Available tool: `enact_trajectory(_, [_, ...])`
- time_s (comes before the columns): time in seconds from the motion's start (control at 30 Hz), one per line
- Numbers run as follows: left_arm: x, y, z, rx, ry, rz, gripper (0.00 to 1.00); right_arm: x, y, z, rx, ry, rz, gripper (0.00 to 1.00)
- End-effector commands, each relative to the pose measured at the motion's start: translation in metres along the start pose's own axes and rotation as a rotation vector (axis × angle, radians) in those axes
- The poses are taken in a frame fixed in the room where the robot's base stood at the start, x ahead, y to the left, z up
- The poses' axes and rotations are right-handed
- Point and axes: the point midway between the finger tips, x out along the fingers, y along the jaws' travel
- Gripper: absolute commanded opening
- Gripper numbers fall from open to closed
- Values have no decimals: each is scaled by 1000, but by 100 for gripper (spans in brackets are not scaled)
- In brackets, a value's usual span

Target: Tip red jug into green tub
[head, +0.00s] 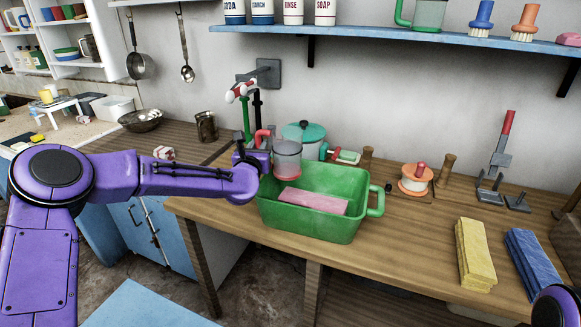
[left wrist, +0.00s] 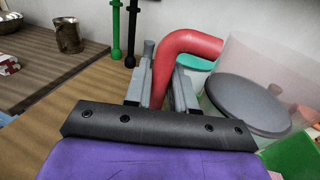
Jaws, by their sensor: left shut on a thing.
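The red jug (head: 287,160) has a clear body, a red base and a red handle. My left gripper (head: 262,152) is shut on its handle, which shows between the fingers in the left wrist view (left wrist: 188,45). The jug looks upright, over the back left part of the green tub (head: 365,200). A grey round surface shows inside the jug in the left wrist view; I cannot tell whether it is liquid. The tub stands on the wooden counter, with a pink block (head: 313,201) in it. My right gripper is not in view.
A teal-lidded pot (head: 304,133) and pipes with a tap (head: 242,92) stand behind the tub. A blue shelf (head: 400,38) hangs above.

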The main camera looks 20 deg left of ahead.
Motion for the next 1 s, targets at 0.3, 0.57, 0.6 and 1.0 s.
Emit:
enact_trajectory(0.3, [-1, 2, 19, 127, -27, -6, 0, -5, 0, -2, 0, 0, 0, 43])
enact_trajectory(0.57, [-1, 2, 24, 171, -35, -8, 0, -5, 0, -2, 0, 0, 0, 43])
enact_trajectory(0.6, [-1, 2, 24, 171, -34, -8, 0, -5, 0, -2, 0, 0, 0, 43])
enact_trajectory(1.0, [-2, 0, 36, 278, -57, -8, 0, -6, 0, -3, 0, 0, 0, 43])
